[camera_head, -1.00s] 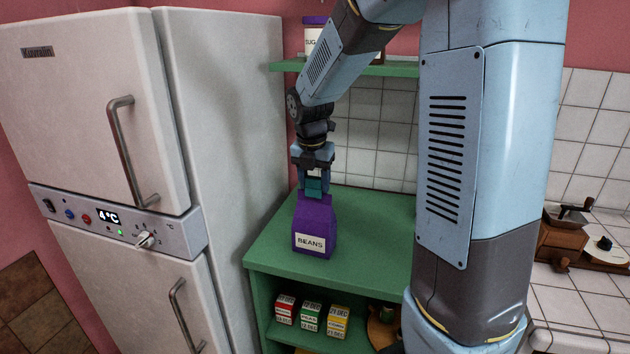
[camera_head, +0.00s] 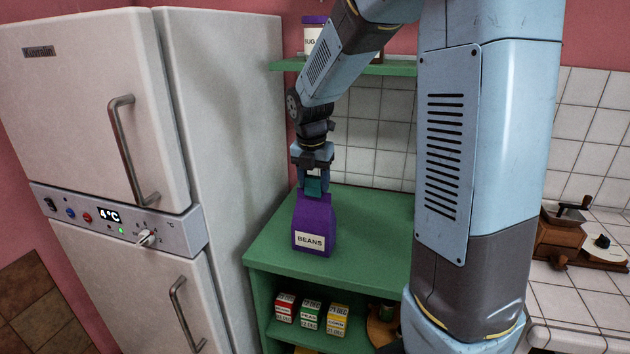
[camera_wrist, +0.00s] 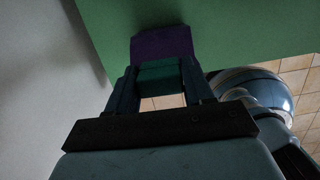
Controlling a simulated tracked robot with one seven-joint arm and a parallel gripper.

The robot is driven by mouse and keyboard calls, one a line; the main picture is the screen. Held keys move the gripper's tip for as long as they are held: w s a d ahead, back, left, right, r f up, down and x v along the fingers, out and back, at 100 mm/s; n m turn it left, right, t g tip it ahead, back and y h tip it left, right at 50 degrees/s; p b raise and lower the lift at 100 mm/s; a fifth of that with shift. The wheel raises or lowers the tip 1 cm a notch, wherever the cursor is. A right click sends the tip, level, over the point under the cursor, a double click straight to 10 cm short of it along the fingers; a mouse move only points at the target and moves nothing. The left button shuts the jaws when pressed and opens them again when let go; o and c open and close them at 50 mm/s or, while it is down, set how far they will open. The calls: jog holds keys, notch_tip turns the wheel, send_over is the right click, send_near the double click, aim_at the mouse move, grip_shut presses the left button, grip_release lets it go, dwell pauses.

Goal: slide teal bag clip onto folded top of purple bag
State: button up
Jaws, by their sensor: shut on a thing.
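The purple bag (camera_head: 314,220), labelled BEANS, stands upright on the green shelf top, close to its left edge by the fridge. My gripper (camera_head: 313,188) points down right above the bag's top. It is shut on the teal bag clip (camera_head: 313,187), which sits between the fingers at the bag's top edge. In the wrist view the clip (camera_wrist: 160,74) lies between my fingers, against the purple bag (camera_wrist: 162,42). The fold of the bag is hidden behind the clip and fingers, so I cannot tell how far the clip is over it.
The fridge (camera_head: 235,150) stands close on the left. An upper green shelf (camera_head: 395,70) with a purple-lidded jar (camera_head: 311,35) is above. The green top (camera_head: 375,225) is clear right of the bag. Small boxes (camera_head: 310,315) stand on the lower shelf.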

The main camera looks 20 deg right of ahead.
jog(key=shift+s+f, duration=0.35)
jog(key=shift+f, duration=0.25)
jog(key=o, duration=1.1)
jog(key=r, duration=0.5)
jog(key=a+r, duration=0.1)
jog(key=r, duration=0.4)
jog(key=s+r, duration=0.1)
jog(key=r, duration=0.3)
jog(key=shift+a+r, duration=0.25)
jog(key=shift+r, duration=0.15)
jog(key=shift+s, duration=0.1)
jog(key=s+d+m+t, duration=0.1)
jog(key=s+m, duration=0.6)
jog(key=m, duration=0.2)
jog(key=s+d+f+m+t, duration=0.1)
jog(key=s+m, duration=0.7)
jog(key=m, duration=0.2)
jog(key=s+d+m+t+y, duration=0.1)
jog(key=s+d+m+t, duration=0.1)
jog(key=s+m, duration=0.6)
jog(key=shift+s+f+m, duration=0.15)
jog(key=shift+f+m, duration=0.25)
jog(key=shift+m, duration=0.5)
